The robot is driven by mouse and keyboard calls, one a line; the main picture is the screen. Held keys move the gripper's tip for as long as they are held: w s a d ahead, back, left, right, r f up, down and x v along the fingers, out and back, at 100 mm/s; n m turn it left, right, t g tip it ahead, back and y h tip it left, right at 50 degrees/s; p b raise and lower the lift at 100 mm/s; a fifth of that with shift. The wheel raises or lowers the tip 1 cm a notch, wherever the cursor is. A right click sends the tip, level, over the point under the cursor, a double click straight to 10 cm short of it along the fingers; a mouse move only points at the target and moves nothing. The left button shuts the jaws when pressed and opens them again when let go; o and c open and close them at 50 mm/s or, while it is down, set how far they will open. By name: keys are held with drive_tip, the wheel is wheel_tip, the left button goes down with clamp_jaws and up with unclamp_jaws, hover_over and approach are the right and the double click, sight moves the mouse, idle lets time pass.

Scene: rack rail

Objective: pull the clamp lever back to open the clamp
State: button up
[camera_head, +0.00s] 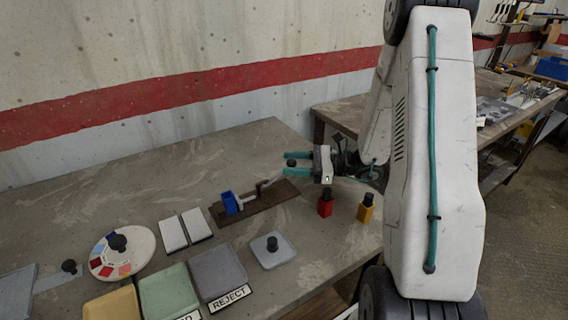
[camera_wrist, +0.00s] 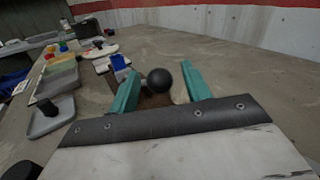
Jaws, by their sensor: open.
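The clamp sits on a dark brown board (camera_head: 270,201) on the grey table, with a blue block (camera_head: 230,203) at its left end and a pale metal lever (camera_head: 264,184) near its middle. A black ball knob (camera_head: 291,162) shows at my gripper's fingers. In the wrist view the black ball (camera_wrist: 160,80) is between the two teal fingers, with gaps on both sides. My gripper (camera_head: 296,164) is open around the knob, above the right end of the board. The fingers and wrist hide part of the lever, so its link to the knob is unclear.
A grey tray (camera_head: 285,254), two pale plates (camera_head: 172,234) and a round dial (camera_head: 139,252) lie in front and left. The table behind the board is clear.

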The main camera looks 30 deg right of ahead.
drive_tip(key=shift+x, duration=1.3)
clamp_jaws()
